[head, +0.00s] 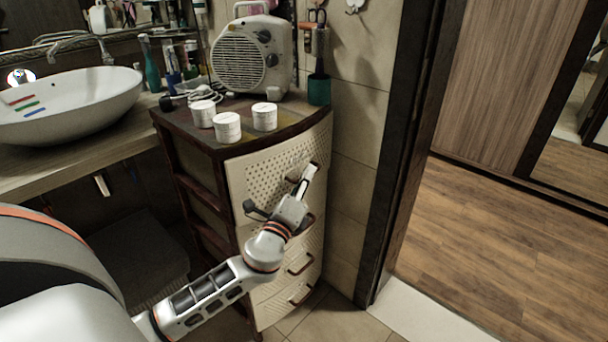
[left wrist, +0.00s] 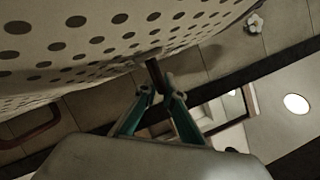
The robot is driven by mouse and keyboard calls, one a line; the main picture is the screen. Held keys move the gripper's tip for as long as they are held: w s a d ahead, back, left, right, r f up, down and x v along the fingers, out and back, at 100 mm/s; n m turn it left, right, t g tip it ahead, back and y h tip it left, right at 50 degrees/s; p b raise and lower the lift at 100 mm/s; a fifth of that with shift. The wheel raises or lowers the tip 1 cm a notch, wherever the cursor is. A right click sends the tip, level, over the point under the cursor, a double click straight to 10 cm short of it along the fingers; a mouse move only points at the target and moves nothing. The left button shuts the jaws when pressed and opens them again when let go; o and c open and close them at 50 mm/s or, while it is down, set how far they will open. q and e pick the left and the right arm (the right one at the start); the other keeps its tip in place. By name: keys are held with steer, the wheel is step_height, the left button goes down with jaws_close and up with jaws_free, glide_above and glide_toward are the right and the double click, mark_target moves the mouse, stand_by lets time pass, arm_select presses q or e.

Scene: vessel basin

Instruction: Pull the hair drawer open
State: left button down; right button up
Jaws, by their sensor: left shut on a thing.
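The drawer unit (head: 203,240) has a dark frame and several cream drawer fronts with brown handles. The perforated top drawer front (head: 262,172) stands close to the frame; I cannot tell if it is slightly out. No label shows which is the hair drawer. My left gripper (head: 308,174) is at the top drawer's handle, right of the front's middle. In the left wrist view, its fingers (left wrist: 160,94) are closed on the dark handle (left wrist: 154,72), beside the perforated front (left wrist: 95,38). The gripper hides part of the handle. My right gripper is not in view.
Three white jars (head: 228,127) and a fan heater (head: 252,55) stand on the unit's top. A white basin (head: 70,103) sits on the counter at left. A door frame (head: 392,150) is close on the right. Tiled floor (head: 335,318) is clear in front.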

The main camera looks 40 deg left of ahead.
arm_select(q)
steer(key=s+d+b, duration=0.2)
steer(key=d, duration=2.4)
steer(key=shift+d, duration=0.25)
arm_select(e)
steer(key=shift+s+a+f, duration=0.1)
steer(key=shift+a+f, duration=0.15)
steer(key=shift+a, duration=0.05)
arm_select(q)
steer(key=c, duration=2.2)
jaws_free()
steer(key=shift+o, duration=0.2)
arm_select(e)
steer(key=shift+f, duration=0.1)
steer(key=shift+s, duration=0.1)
arm_select(q)
steer(key=shift+s, duration=0.1)
steer(key=v, duration=1.2)
